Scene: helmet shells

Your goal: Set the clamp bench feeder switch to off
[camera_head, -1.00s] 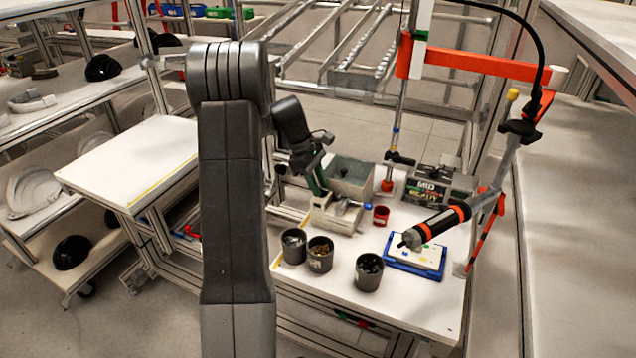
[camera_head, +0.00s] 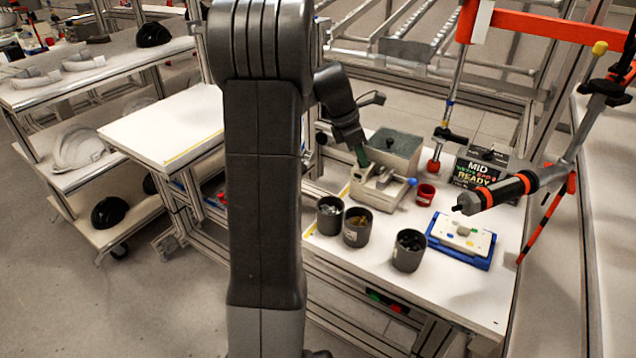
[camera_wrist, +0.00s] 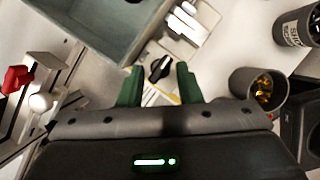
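The clamp bench feeder is a grey unit with a hopper (camera_head: 398,148) and a pale base (camera_head: 385,194) on the white bench. In the wrist view its hopper (camera_wrist: 98,22) is at the upper left. A black rotary switch knob (camera_wrist: 159,68) shows just beyond and between my fingertips, with a pale label beside it. My gripper (camera_wrist: 159,84) has two green fingers, spread apart and empty. In the head view my gripper (camera_head: 361,157) points down at the feeder's left side, and the knob cannot be made out there.
Dark cups of small parts (camera_head: 330,216), (camera_head: 356,228), (camera_head: 408,250) stand in front of the feeder. A red cup (camera_head: 425,194), a blue tray (camera_head: 462,252), a hanging screwdriver (camera_head: 494,194) and a sign box (camera_head: 480,170) are to its right. An empty white side table (camera_head: 165,125) is left.

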